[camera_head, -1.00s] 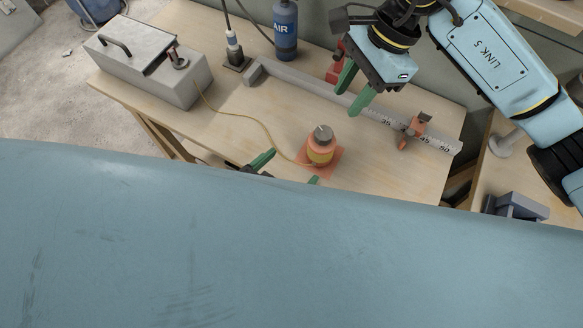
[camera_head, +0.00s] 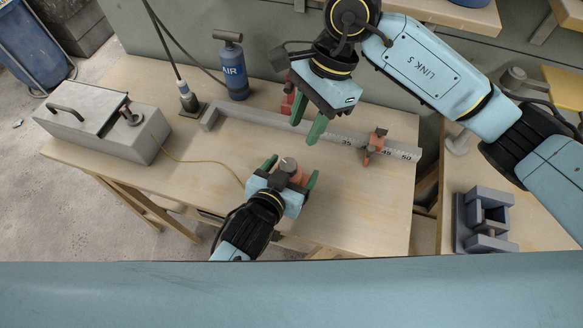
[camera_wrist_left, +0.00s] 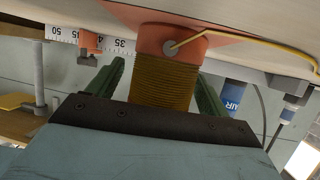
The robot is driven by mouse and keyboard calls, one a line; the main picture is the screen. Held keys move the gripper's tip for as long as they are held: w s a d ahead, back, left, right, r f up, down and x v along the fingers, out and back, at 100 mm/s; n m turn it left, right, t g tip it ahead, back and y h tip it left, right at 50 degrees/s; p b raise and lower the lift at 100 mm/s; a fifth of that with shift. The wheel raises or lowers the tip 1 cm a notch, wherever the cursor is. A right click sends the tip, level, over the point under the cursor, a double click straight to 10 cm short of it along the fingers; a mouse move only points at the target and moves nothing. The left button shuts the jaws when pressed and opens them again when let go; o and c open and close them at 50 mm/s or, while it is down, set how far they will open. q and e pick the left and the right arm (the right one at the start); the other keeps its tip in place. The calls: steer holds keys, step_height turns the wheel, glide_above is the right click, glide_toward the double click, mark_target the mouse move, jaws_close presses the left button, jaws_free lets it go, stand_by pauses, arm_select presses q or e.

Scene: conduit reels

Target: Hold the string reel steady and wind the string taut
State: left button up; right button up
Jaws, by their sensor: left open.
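The orange string reel (camera_head: 298,169) with a metal knob on top stands on the bench, partly hidden by my left gripper (camera_head: 290,172). In the left wrist view the reel (camera_wrist_left: 160,80), wound with brown-yellow string, sits between the two green fingers. The jaws are open around it, with a small gap visible at the left finger. The yellow string (camera_head: 213,162) runs in a curve, not straight, from the grey metal box (camera_head: 105,130) to the reel. My right gripper (camera_head: 308,118) is open and empty, behind the reel and above the bench.
A grey ruled rail (camera_head: 265,121) with an orange slider (camera_head: 375,146) lies behind the reel. A blue AIR bottle (camera_head: 233,72) and a plugged cable (camera_head: 187,97) stand at the back. A grey fixture (camera_head: 484,218) is on the right bench. The bench's front right is clear.

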mark_target(288, 164)
arm_select(q)
steer(key=shift+w+f, duration=0.1)
steer(key=shift+w, duration=0.05)
steer(key=c, duration=1.2)
steer(key=shift+o, duration=0.2)
arm_select(e)
steer(key=o, duration=0.4)
steer(key=shift+a+r, duration=0.15)
steer(key=shift+c, duration=0.2)
steer(key=shift+o, duration=0.4)
steer(key=a+n, duration=0.1)
steer(key=n, duration=0.1)
steer(key=s+a+r+n+t+h, duration=0.1)
steer(key=n, duration=0.1)
steer(key=r+n+h, duration=0.1)
steer(key=n, duration=0.1)
steer(key=shift+s+a+r, duration=0.2)
steer(key=shift+s+a, duration=0.15)
steer(key=shift+a, duration=0.05)
steer(key=f+n, duration=0.1)
steer(key=f, duration=0.3)
steer(key=f+n, duration=0.1)
steer(key=f, duration=0.2)
steer(key=f+t+h, duration=0.1)
steer(key=f, duration=0.3)
steer(key=shift+s+a+f+n, duration=0.15)
steer(key=shift+s+f+n, duration=0.15)
steer(key=shift+s+n, duration=0.1)
